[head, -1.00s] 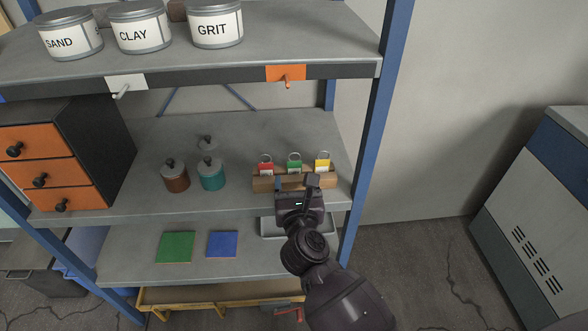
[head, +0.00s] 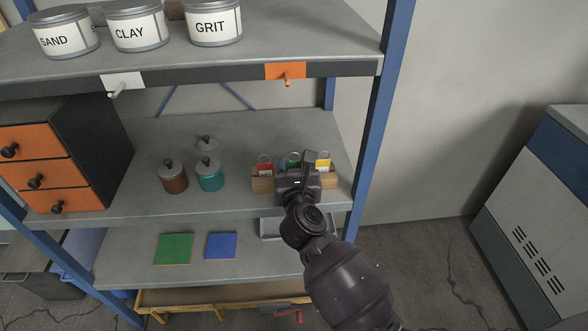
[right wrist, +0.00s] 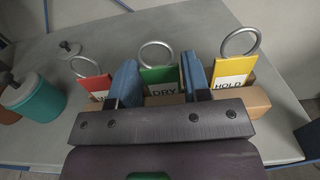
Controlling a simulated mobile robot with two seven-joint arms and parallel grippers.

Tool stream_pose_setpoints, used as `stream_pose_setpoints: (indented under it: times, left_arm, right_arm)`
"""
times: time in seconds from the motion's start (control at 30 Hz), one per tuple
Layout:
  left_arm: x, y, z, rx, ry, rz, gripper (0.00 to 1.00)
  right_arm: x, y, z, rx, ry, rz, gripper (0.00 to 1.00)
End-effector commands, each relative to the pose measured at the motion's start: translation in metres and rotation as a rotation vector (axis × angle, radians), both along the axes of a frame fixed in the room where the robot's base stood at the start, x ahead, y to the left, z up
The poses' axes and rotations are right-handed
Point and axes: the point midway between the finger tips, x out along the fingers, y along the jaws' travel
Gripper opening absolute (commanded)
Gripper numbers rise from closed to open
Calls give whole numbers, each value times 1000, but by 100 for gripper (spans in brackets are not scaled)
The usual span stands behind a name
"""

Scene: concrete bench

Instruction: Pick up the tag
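Three tags with metal rings stand in a wooden block (head: 262,185) on the middle shelf. They are a red tag (head: 265,170), a green tag (right wrist: 160,78) and a yellow tag (right wrist: 232,73). In the right wrist view the green label reads DRY and the yellow one HOLD; the red tag (right wrist: 92,84) has its label mostly hidden. My right gripper (head: 296,166) is over the block. Its blue fingers (right wrist: 160,70) are open, one on each side of the green tag, with gaps showing. My left gripper is out of view.
Lidded jars, brown (head: 173,178) and teal (head: 209,176), stand left of the block. An orange-fronted drawer unit (head: 40,172) is at the left. A blue post (head: 372,140) stands to the right.

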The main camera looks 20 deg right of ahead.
Motion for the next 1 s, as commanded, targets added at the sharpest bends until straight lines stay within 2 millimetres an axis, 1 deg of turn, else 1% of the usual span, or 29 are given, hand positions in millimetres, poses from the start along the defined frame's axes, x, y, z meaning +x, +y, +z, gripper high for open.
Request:
stream_pose_setpoints:
  times: [0.03, 0.17, 0.43, 0.53, 0.67, 0.83, 0.9, 1.0]
  left_arm:
    - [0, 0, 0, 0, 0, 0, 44]
    - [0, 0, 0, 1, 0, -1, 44]
    - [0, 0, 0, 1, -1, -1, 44]
    - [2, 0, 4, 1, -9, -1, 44]
    - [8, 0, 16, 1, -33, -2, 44]
    - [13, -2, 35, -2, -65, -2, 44]
    - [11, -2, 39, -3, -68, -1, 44]
    - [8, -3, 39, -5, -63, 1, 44]
  right_arm:
    - [0, 0, 0, 0, 0, 0, 36]
    - [0, 0, 0, 0, 0, 0, 16]
    - [0, 0, 0, 0, 0, 0, 15]
    - [0, 0, 6, 1, -3, 0, 15]
    - [0, 0, 27, 1, -11, 0, 15]
    - [0, 0, 62, 1, -15, 1, 15]
    - [0, 0, 74, 0, -14, 0, 15]
    - [0, 0, 87, 0, -10, 0, 15]
